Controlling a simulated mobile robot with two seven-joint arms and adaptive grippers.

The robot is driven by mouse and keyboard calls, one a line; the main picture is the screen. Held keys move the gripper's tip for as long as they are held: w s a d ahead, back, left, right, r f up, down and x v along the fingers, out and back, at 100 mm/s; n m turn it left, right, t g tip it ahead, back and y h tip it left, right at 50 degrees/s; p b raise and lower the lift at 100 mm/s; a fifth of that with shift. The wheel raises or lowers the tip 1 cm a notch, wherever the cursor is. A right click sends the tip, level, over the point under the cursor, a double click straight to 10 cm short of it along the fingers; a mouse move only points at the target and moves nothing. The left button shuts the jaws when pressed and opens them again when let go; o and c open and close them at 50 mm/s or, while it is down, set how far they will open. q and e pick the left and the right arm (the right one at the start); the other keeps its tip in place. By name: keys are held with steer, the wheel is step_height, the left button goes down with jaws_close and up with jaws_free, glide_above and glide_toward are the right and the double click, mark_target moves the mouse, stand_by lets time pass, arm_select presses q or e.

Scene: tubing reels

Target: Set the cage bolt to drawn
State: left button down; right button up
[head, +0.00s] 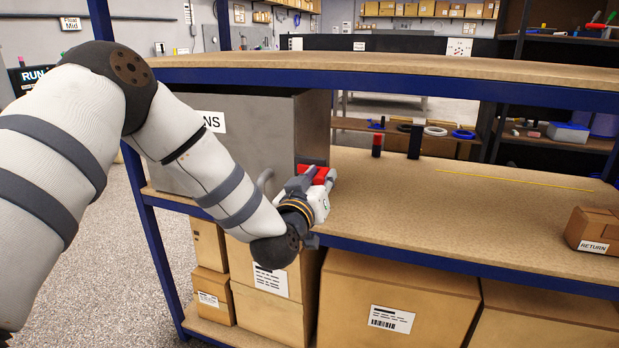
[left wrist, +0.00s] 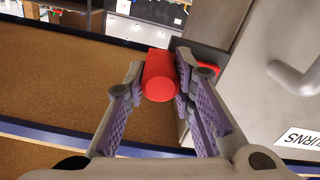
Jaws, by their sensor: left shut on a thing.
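A grey metal box (head: 250,120) stands on the left end of the shelf, with a white label partly hidden by my left arm; it also shows at the right of the left wrist view (left wrist: 258,45). A red bolt knob (head: 320,173) is at its front right edge. In the left wrist view the red cylindrical knob (left wrist: 160,76) lies between the fingers. My left gripper (head: 313,180) is shut on the red knob, one finger on each side (left wrist: 161,85). The rest of the bolt is mostly hidden. My right gripper is not in view.
A grey curved handle (left wrist: 297,75) stands out from the box front, close to my left wrist. An upper shelf board (head: 400,68) runs above. The shelf (head: 440,205) right of the gripper is mostly clear, with a small carton (head: 592,230) at the far right.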

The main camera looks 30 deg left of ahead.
arm_select(q)
steer(key=shift+d+r, duration=0.1)
steer(key=shift+d, duration=0.05)
steer(key=c, duration=1.3)
jaws_free()
steer(key=shift+w+d, duration=0.1)
steer(key=shift+c, duration=0.2)
steer(key=v, duration=1.2)
